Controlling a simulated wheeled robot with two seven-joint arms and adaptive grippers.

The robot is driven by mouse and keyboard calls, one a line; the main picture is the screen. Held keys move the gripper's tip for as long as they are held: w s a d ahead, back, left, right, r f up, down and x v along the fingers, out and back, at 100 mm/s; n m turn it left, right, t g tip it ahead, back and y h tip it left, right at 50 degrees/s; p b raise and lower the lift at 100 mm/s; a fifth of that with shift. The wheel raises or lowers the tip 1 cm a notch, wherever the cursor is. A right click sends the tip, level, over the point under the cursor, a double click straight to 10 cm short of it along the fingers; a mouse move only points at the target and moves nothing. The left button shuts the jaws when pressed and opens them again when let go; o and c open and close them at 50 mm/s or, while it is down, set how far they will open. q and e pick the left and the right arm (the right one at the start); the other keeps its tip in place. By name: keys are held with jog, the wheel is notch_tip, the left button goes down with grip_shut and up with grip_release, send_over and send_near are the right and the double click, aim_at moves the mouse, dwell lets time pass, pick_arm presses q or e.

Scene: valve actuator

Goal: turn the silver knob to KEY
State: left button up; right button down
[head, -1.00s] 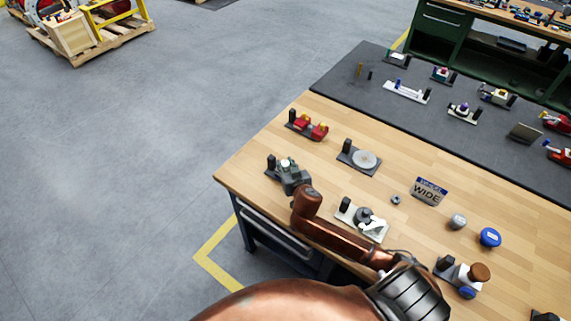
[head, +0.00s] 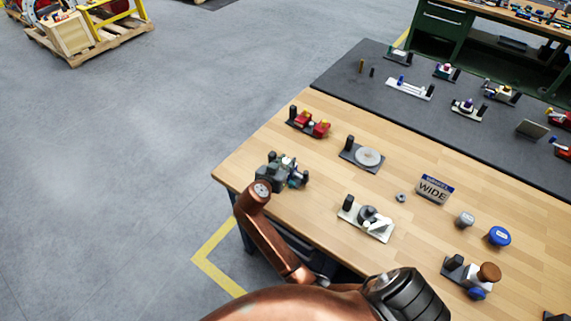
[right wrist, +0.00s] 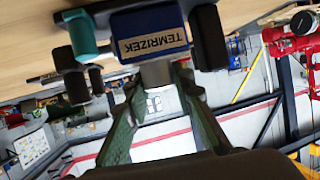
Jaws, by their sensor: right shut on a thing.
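The fingers hide part of the knob. In the head view my right gripper (head: 279,172) is at the fixture on the table's near left corner and covers much of it. The knob's pointer and a KEY mark cannot be made out. My left gripper is not in view.
A red fixture (head: 308,122) and a grey disc fixture (head: 367,157) stand behind. A white-based fixture (head: 378,230) is to the right. A WIDE sign (head: 434,188), a grey cap (head: 465,219) and a blue cap (head: 499,236) are farther right. Bare wood lies between them.

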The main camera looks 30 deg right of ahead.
aim_at(286, 160)
jog(key=shift+m+g+h+b, duration=0.6)
jog(key=shift+m+g+b, duration=0.1)
jog(key=shift+m, duration=0.1)
jog(key=c, duration=1.6)
grip_release()
notch_tip(286, 160, up, 10)
jog(key=shift+r, duration=0.1)
